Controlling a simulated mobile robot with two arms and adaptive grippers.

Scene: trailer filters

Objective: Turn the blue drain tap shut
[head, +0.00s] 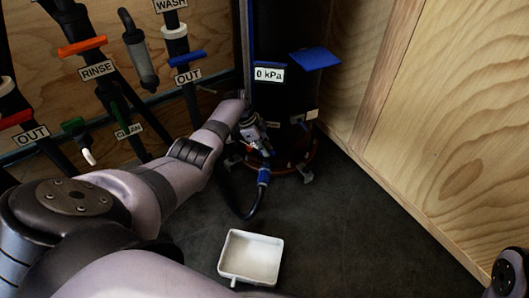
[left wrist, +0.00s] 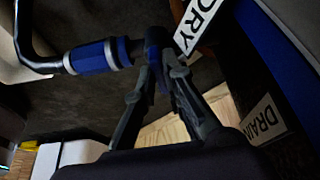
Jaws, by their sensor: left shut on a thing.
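My left gripper (head: 258,140) reaches to the foot of the dark filter column (head: 280,100), low in front of it. In the left wrist view its two fingers (left wrist: 162,82) are closed in on a small dark blue piece (left wrist: 154,42), which looks like the drain tap's handle. The fingers hide part of it, so its exact angle is unclear. A label reading DRAIN (left wrist: 264,120) is beside the fingers. A blue hose coupling (head: 264,176) hangs just below the gripper and also shows in the left wrist view (left wrist: 95,57). My right gripper is out of view.
A white tray (head: 251,257) lies on the dark floor. A black hose (head: 240,212) curves below the column. A blue flap (head: 315,58) and a 0 kPa display (head: 269,74) are higher up. Pipes with coloured levers line the left wall; a wooden wall (head: 460,120) bounds the right.

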